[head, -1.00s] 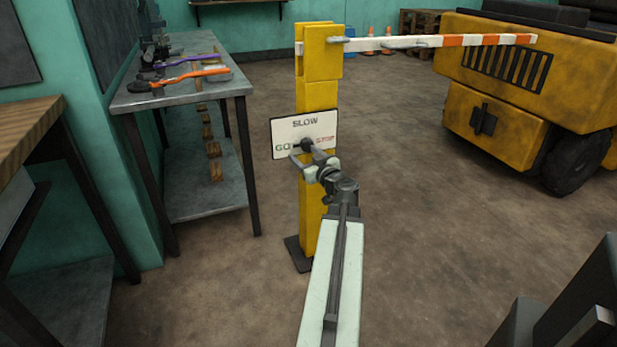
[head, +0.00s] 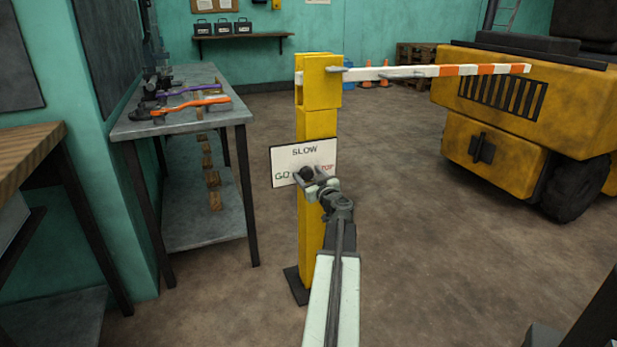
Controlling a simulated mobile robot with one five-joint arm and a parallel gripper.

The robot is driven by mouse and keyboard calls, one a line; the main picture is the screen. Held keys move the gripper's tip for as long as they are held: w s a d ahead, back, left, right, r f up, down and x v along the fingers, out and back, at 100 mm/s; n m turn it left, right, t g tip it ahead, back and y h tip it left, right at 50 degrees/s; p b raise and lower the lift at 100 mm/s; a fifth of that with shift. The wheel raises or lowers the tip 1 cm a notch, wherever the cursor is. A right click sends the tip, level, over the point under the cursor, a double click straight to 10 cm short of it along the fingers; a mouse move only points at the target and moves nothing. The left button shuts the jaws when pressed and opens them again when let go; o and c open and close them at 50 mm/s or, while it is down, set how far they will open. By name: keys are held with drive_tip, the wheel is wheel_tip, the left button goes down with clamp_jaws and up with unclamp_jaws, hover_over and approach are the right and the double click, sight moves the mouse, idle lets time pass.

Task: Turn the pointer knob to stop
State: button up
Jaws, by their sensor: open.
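The white sign plate (head: 312,153) is fixed to the front of the yellow post (head: 317,126). It reads SLOW at the top, GO at the left and a red STOP at the right, its first letter covered. The dark pointer knob (head: 306,173) sits on the lower middle of the plate. My gripper (head: 311,179) is open at the knob, its jaws overlapping the knob's lower part in the picture. I cannot tell whether they touch it. The way the pointer faces is hidden or too small to tell.
A red and white barrier arm (head: 430,72) reaches right from the post top. A yellow forklift body (head: 520,110) stands at the right. A metal table (head: 185,121) with tools is at the left. Bare floor (head: 420,260) lies right of the post.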

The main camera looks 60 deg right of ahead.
drive_tip(key=c, duration=1.4)
